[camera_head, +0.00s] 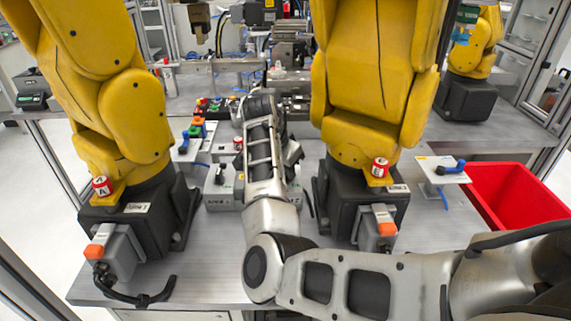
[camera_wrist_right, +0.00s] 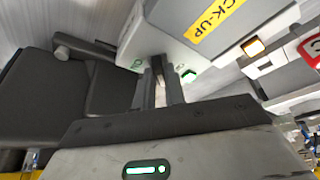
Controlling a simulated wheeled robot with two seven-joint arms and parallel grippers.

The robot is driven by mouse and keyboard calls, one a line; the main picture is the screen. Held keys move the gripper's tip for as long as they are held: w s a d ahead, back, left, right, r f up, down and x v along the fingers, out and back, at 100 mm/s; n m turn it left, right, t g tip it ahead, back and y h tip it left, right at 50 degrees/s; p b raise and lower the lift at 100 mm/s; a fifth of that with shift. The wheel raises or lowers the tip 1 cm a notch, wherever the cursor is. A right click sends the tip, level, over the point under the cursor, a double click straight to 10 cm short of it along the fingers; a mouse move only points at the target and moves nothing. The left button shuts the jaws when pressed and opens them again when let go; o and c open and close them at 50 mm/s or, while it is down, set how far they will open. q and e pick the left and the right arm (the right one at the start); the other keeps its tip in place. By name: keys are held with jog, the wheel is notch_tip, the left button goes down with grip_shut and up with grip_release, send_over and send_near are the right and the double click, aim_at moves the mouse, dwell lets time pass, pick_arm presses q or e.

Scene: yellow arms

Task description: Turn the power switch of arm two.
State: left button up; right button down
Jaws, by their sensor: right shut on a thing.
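My right gripper (camera_wrist_right: 164,84) shows in the wrist view with its two fingers close together on a small grey switch knob (camera_wrist_right: 157,66). The knob is on the face of a pale control box (camera_wrist_right: 152,40), which has green marks on both sides of the fingers. The knob is mostly hidden between the fingers, and its angle cannot be told. In the head view my right arm reaches over the bench between the two front yellow arms, the left one (camera_head: 135,110) and the right one (camera_head: 362,75). It hides its own fingertips there. My left gripper is out of view.
A grey box (camera_head: 222,196) with labels stands between the yellow arms' dark bases. A red bin (camera_head: 515,190) is at the right. Bare bench (camera_head: 205,262) shows at the front.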

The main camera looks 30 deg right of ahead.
jog(key=n+t, duration=0.1)
jog(key=n, duration=0.2)
jog(key=n+t+y, duration=0.1)
jog(key=n, duration=0.3)
jog(key=shift+s+d+y, duration=0.15)
jog(key=shift+y, duration=0.15)
dwell(0.4)
jog(key=c, duration=1.5)
grip_release()
jog(key=shift+o, duration=0.2)
jog(key=shift+r, duration=0.1)
jog(key=v, duration=1.6)
jog(key=shift+s, duration=0.25)
